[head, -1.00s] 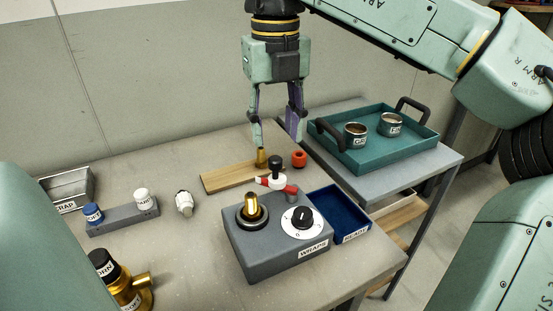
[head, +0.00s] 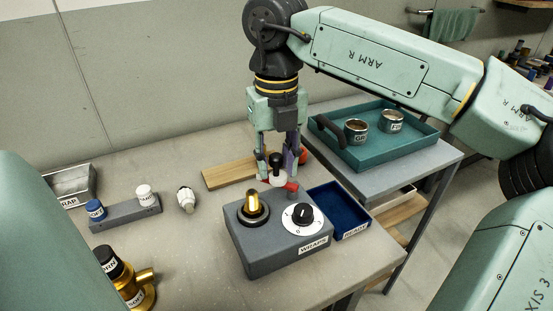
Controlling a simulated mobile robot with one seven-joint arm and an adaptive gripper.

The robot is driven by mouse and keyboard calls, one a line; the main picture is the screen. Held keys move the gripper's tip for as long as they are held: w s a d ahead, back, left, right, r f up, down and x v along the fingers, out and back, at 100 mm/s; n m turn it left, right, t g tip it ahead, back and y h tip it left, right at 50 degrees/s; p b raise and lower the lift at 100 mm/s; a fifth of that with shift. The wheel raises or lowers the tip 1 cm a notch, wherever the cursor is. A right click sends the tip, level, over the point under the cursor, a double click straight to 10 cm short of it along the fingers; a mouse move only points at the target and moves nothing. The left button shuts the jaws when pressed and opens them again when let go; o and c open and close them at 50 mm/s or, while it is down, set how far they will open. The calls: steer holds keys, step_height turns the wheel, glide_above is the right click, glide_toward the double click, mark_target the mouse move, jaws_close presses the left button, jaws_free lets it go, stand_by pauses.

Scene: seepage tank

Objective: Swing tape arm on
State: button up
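The grey WRAPS box (head: 277,254) stands on the bench with an upright brass piece (head: 253,204) and a white dial with a black knob (head: 302,214) on top. At its back edge is the tape arm, with a red part (head: 291,186), a white roll (head: 278,178) and a black knob (head: 275,160). The red part lies behind the brass piece, apart from it. My gripper (head: 277,172) points down over the tape arm, one finger on each side of the black knob. The fingers look spread; contact with the knob cannot be made out.
A wooden strip (head: 228,173) lies behind the box. A blue READY tray (head: 338,212) sits right of it. A teal tray (head: 385,158) with two cups is on the side table. A grey block with blue and white knobs (head: 124,213), a white fitting (head: 186,200) and a scrap bin (head: 70,182) are left.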

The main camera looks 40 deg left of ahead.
jaws_close()
steer(key=shift+n, duration=0.3)
steer(key=n, duration=0.3)
steer(key=s+n, duration=0.1)
steer(key=shift+s+d+n, duration=0.1)
steer(key=shift+d+n, duration=0.2)
steer(key=shift+d, duration=0.1)
steer(key=shift+s+d+n, duration=0.2)
steer(key=shift+d+n, duration=0.1)
steer(key=shift+n, duration=0.85)
steer(key=shift+s+d+n, duration=0.15)
steer(key=shift+d+n, duration=0.1)
steer(key=shift+n, duration=0.9)
steer(key=shift+o, duration=1.5)
jaws_free()
